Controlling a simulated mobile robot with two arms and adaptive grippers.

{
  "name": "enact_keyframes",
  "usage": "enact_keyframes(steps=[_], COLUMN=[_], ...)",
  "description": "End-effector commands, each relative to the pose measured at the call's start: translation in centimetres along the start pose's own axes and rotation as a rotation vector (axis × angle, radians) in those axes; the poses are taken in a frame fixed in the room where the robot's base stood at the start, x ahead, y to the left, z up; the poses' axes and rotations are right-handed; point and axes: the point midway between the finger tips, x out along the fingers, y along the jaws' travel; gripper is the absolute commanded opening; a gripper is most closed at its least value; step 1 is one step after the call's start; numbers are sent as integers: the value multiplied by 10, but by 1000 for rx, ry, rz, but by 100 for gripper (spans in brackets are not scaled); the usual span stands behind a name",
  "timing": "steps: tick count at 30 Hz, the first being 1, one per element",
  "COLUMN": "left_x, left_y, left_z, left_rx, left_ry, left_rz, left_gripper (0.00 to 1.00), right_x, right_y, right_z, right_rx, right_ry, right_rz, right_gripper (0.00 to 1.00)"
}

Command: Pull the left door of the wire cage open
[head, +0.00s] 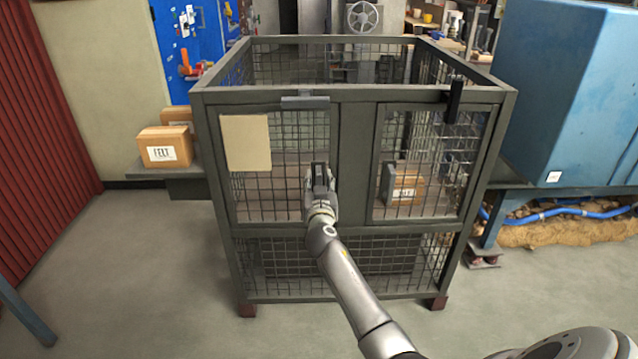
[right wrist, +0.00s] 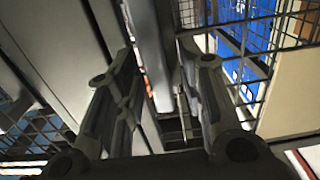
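The wire cage (head: 340,232) has a dark grey frame and mesh panels. Its left door (head: 232,188) looks closed, flush with the front, and carries a beige plate (head: 246,143). A grey bar (head: 305,102) sits across the top of that door. My right gripper (head: 320,178) is in front of the left door's right edge, hiding part of it. In the right wrist view its fingers (right wrist: 160,85) are apart, with a grey upright bar (right wrist: 150,45) between them; I see no clear grip on it. My left gripper is not in view.
The cage's right door (head: 440,150) has a dark upright piece (head: 453,100) at its top. The floor at left (head: 140,270) is clear.

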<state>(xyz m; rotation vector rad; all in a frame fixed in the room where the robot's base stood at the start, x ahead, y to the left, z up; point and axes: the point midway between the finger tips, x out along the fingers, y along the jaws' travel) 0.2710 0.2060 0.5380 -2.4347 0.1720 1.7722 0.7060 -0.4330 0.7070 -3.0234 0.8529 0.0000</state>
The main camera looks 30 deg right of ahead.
Motion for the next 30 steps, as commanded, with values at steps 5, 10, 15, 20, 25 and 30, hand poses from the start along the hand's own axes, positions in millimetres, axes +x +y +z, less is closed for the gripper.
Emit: enact_keyframes(steps=[5,10,15,20,25,30], left_x=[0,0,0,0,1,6], left_y=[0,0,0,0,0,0], left_z=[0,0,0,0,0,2], left_rx=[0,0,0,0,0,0], left_ry=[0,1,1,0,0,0], left_rz=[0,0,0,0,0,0], left_gripper=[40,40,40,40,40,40], right_x=[0,0,0,0,-1,-2], right_y=[0,0,0,0,0,0], right_z=[0,0,0,0,1,2], right_rx=[0,0,0,0,0,0], right_ry=[0,0,0,0,0,0], right_rz=[0,0,0,0,2,14], right_gripper=[32,10,0,0,0,0])
